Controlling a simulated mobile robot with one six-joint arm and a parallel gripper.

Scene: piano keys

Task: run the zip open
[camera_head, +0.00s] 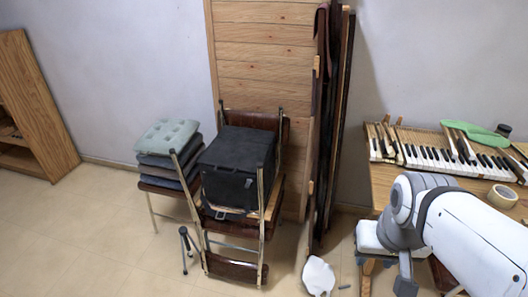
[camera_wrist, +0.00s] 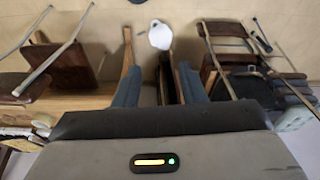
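A black, boxy soft case (camera_head: 232,165) sits on a brown metal-framed chair in the middle of the head view. I cannot make out a zip or its pull on it, nor on anything else in view. My gripper (camera_wrist: 158,78) shows in the wrist view as two blue-grey fingers standing well apart, with nothing between them. It points down over the floor beside the piano keys. In the head view my arm comes in at the lower right, apart from the case, and the fingers are not clear there.
A stack of cushions (camera_head: 168,138) on a seat stands left of the case. Tall dark boards (camera_head: 333,120) lean on the wall between the case and my arm. A piano keyboard (camera_head: 440,157) and a tape roll (camera_head: 503,196) lie at right. A white piece (camera_head: 318,276) lies on the floor.

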